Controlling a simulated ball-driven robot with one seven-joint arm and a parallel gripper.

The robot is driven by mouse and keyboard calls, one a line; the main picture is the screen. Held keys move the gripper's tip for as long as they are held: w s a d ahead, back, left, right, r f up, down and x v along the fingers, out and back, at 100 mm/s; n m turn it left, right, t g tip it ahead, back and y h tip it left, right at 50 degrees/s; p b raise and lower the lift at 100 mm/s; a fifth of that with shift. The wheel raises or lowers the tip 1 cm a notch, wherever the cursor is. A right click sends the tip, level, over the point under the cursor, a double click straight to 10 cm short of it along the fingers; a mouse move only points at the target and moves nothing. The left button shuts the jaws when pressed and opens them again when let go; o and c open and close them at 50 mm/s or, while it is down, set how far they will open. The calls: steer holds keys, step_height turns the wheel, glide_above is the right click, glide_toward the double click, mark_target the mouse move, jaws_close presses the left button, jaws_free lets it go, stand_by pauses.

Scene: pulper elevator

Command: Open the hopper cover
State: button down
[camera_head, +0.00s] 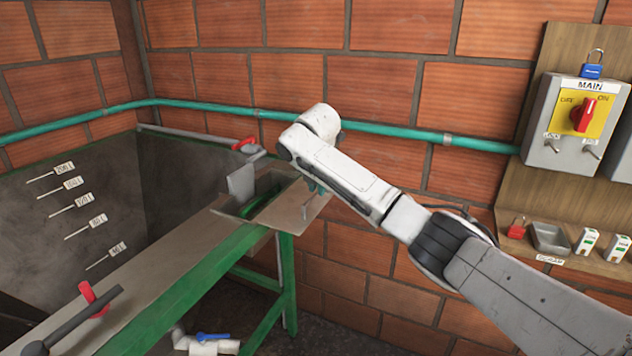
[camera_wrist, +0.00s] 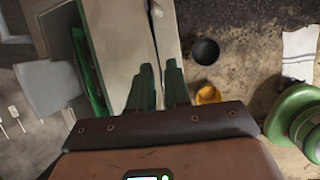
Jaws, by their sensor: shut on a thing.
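The hopper cover (camera_head: 288,208) is a flat, pale grey-brown plate at the end of the green-framed bench, under my gripper. Left of it the hopper opening (camera_head: 262,197) shows as a dark slot with green inside, partly uncovered. In the wrist view the cover (camera_wrist: 108,38) is a pale panel with the green-edged opening at its left. My gripper (camera_head: 314,187) points down at the cover's right part; its dark green fingers (camera_wrist: 160,82) are shut around the cover's thin upright handle (camera_head: 306,209). The grip itself is mostly hidden.
A grey tank (camera_head: 180,175) with level labels stands at the left. Red-handled levers (camera_head: 92,298) and a blue-handled valve (camera_head: 212,337) are nearby. A teal pipe (camera_head: 400,132) runs along the brick wall. The MAIN switch box (camera_head: 575,125) hangs at the right.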

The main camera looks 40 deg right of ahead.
steer(key=shift+w+a+r, duration=0.1)
steer(key=shift+w+r, duration=0.05)
steer(key=shift+w, duration=0.05)
steer(key=c, duration=1.1)
jaws_free()
steer(key=shift+s, duration=0.1)
steer(key=b+v, duration=0.2)
steer(key=v, duration=0.9)
